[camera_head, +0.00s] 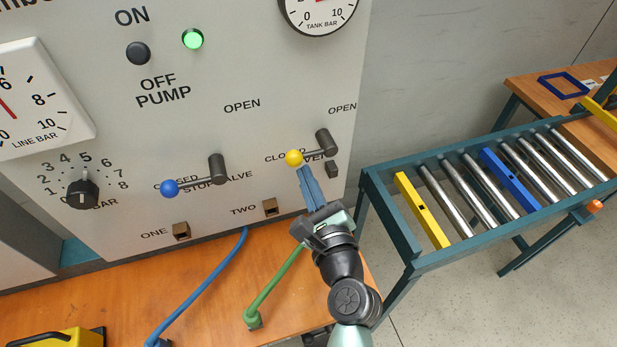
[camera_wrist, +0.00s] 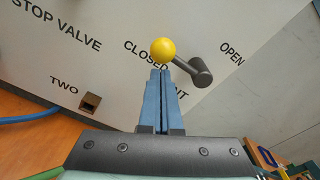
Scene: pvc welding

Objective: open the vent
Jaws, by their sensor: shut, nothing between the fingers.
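The vent lever has a yellow ball knob (camera_head: 294,158) and a dark arm on a dark pivot (camera_head: 325,143) on the grey panel. The lever points left, toward the CLOSED label, with OPEN printed above the pivot. In the wrist view the yellow knob (camera_wrist: 163,50) sits just beyond my fingertips, and the dark lever arm (camera_wrist: 186,67) runs right and down from it. My gripper (camera_head: 303,172) is shut and empty, its blue fingers right below the knob. In the wrist view the fingers (camera_wrist: 161,72) are together; whether they touch the knob I cannot tell.
The stop valve with a blue knob (camera_head: 170,188) is left of the vent lever. A green hose (camera_head: 272,287) and a blue hose (camera_head: 203,287) rise from the wooden bench (camera_head: 90,303). A roller conveyor (camera_head: 436,258) stands to the right.

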